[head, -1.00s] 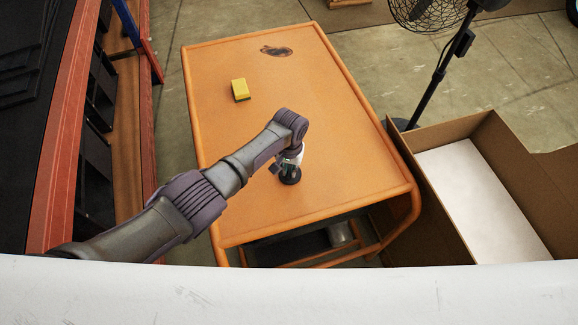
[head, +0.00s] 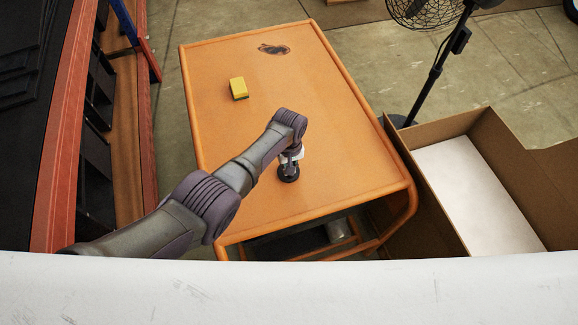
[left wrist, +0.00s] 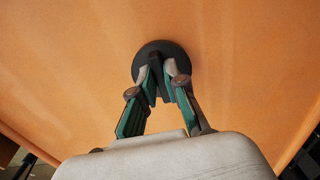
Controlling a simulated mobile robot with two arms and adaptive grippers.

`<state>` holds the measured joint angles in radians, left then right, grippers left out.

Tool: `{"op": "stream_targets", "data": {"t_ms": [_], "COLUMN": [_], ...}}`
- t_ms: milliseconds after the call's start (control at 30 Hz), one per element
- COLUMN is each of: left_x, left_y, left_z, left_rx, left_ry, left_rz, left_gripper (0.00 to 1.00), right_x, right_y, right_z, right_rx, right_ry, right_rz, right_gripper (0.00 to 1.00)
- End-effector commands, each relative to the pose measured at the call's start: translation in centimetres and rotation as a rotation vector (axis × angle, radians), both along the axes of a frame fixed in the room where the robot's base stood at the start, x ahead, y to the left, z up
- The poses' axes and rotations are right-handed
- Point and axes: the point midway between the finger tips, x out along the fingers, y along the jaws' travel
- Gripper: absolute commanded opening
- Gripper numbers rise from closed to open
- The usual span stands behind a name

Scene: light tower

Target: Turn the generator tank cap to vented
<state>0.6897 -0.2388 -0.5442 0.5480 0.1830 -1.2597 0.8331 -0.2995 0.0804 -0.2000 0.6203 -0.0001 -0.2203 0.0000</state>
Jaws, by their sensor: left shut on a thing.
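The generator tank (head: 330,130) shows as a broad flat orange top with a rounded tubular frame. A round black cap (head: 288,177) sits on it towards the near side. The cap also shows in the left wrist view (left wrist: 160,46), with a raised dark grip across its middle. My left gripper (head: 289,160) points down at the cap, and its green-sided fingers in the left wrist view (left wrist: 161,76) are closed on the cap's raised grip. The fingers hide part of the cap, and I cannot make out any vent marking. My right gripper is not in view.
A yellow sponge (head: 238,87) with a green underside and a dark stain (head: 274,49) lie further back on the orange top. An open cardboard box (head: 425,205) stands at the right, a black fan (head: 430,12) behind it. Red-framed shelving (head: 66,130) is at the left.

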Motion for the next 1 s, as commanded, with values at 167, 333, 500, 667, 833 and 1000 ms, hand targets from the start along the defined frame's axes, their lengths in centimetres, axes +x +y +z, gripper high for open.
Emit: {"op": "stream_targets", "data": {"t_ms": [167,333,500,667,833,1000], "left_x": [0.05,0.05,0.06,0.05,0.05,0.10], "left_y": [0.01,0.00,0.00,0.01,0.01,-0.08], "left_z": [0.02,0.03,0.04,0.03,0.05,0.75], "left_rx": [-0.001,-0.001,-0.001,-0.001,-0.001,-0.003], "left_ry": [-0.001,-0.001,-0.001,-0.001,-0.001,-0.002], "left_rz": [0.008,0.008,0.007,0.006,0.006,0.005], "left_gripper": [0.00,0.00,0.31,0.38,0.38,0.38], "right_x": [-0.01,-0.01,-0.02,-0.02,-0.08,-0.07], "right_y": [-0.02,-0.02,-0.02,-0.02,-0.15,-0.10], "right_z": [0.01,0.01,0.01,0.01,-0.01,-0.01], "right_rx": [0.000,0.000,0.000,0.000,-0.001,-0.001], "right_ry": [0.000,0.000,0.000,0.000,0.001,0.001], "right_rz": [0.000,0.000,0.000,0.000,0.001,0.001], "right_gripper": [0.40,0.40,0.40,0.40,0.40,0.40]}}
